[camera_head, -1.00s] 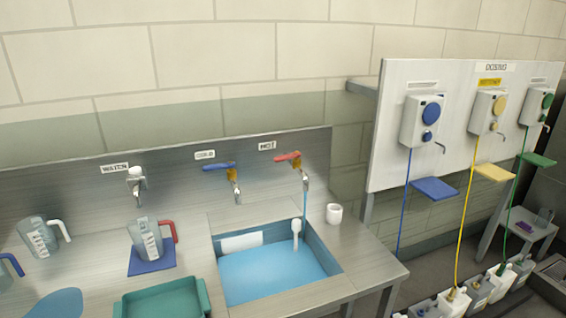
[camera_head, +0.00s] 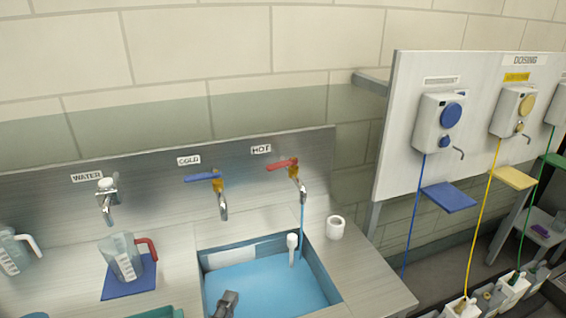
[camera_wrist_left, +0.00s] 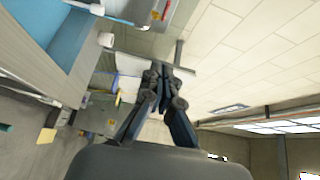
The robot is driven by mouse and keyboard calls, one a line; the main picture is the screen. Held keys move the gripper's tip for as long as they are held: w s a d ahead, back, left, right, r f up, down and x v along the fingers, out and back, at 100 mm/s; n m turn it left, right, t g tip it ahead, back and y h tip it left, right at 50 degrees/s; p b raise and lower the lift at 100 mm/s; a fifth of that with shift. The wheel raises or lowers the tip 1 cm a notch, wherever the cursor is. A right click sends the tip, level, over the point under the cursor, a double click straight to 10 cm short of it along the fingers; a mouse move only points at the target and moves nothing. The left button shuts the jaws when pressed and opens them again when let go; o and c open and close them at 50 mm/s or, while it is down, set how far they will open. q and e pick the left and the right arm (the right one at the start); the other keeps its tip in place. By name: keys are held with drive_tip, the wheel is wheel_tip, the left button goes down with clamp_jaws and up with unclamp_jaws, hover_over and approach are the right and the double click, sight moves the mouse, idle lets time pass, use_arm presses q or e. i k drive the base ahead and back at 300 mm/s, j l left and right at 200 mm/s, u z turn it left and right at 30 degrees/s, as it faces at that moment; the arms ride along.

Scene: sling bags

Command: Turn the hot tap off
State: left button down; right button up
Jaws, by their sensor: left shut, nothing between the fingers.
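The hot tap (camera_head: 299,186) has a red lever (camera_head: 282,164) that points left, under a HOT label on the steel backsplash. A thin blue stream of water (camera_head: 302,218) runs from its spout into the sink (camera_head: 255,285). The cold tap (camera_head: 222,203), with a blue lever (camera_head: 203,177), is to its left, and no stream shows from it. My left gripper (camera_head: 228,298) shows at the bottom edge of the head view, over the sink, well below and in front of the hot tap. In the left wrist view its fingers (camera_wrist_left: 160,72) are together and empty. My right gripper is not in view.
A white upright fitting (camera_head: 292,246) stands in the sink near the stream. A white cup (camera_head: 335,227) stands on the counter right of the sink. A jug with a red handle (camera_head: 123,257) stands on a blue mat at left. A dosing board (camera_head: 400,150) is at right.

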sight(292, 161)
drive_tip(key=i+l, duration=0.15)
drive_tip(key=i, duration=0.35)
drive_tip(key=i+l, duration=0.1)
drive_tip(key=i, duration=0.35)
